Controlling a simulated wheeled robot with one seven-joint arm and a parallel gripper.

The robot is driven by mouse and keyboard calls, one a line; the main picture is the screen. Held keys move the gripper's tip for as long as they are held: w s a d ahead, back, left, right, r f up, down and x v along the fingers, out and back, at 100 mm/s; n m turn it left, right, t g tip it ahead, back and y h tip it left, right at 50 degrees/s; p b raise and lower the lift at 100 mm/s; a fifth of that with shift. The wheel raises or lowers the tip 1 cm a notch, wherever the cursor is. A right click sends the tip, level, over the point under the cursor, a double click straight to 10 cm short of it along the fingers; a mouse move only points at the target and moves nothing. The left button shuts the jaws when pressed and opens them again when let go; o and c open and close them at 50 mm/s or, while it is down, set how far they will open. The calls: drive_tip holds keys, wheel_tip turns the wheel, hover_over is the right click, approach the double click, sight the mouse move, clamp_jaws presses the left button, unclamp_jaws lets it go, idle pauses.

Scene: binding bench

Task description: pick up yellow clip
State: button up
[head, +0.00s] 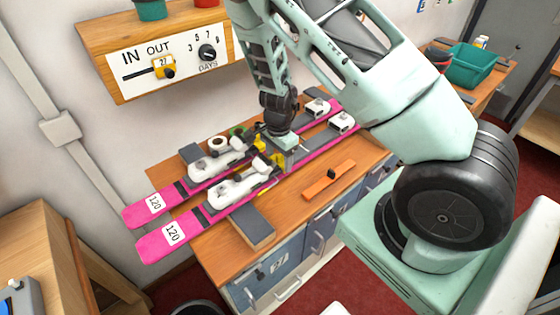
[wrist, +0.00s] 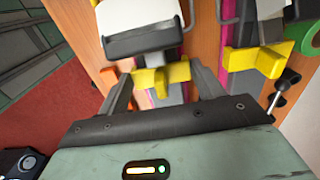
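A yellow clip (wrist: 162,77) lies across a pink ski, between the two fingers of my gripper (wrist: 162,72) in the wrist view. The fingers are wide apart, one at each end of the clip. The ends look very close to the fingertips; I cannot tell whether they touch. A second yellow clip (wrist: 257,60) sits to the right, outside the fingers. In the head view my gripper (head: 284,160) points down over the near ski, with yellow parts (head: 277,160) beside it and partly hidden.
Two pink skis (head: 151,245) with white bindings (head: 240,188) lie on the wooden bench (head: 215,247). A green tape roll (wrist: 305,38) is at the right. An orange bar (head: 329,181) lies in front of the skis. A green bin (head: 465,64) stands at the back right.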

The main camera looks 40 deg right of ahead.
drive_tip(key=shift+c, duration=0.5)
drive_tip(key=shift+r, duration=0.45)
wheel_tip(320, 180, up, 9)
drive_tip(key=shift+r, duration=0.15)
wheel_tip(320, 180, up, 6)
drive_tip(key=p, duration=0.5)
hover_over(279, 155)
